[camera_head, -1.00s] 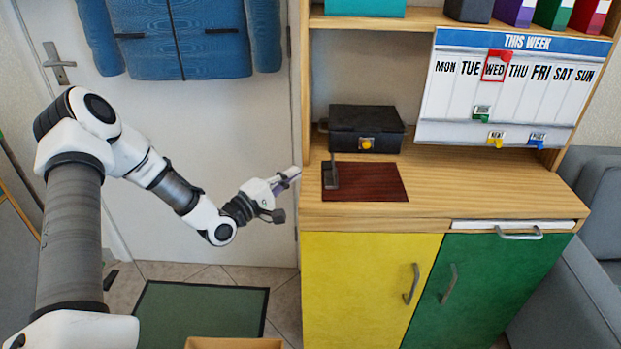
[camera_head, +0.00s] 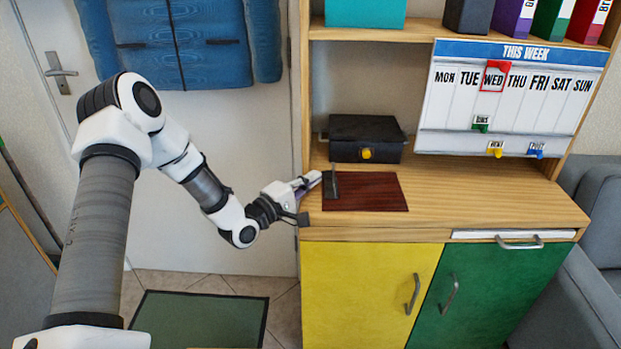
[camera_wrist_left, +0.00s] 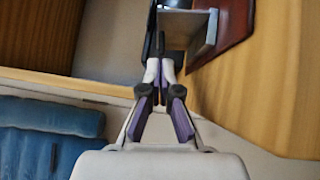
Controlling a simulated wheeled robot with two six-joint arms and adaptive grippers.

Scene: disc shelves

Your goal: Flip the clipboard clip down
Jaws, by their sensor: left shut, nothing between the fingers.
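The clipboard (camera_head: 370,193) is a dark red board lying flat on the wooden counter. Its dark grey clip (camera_head: 333,184) stands up at the board's left edge. My left gripper (camera_head: 314,179) is shut and empty, just left of the clip, at about counter height. In the left wrist view, the closed fingertips (camera_wrist_left: 158,72) point toward the grey clip (camera_wrist_left: 188,30), with part of the red board (camera_wrist_left: 235,22) beyond. I cannot tell whether the fingertips touch the clip. My right gripper is not in view.
A black box (camera_head: 366,138) with a yellow latch stands behind the clipboard. A week planner board (camera_head: 500,100) leans at the right. The counter (camera_head: 480,200) right of the clipboard is clear. A door with a blue jacket (camera_head: 180,45) is at the left.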

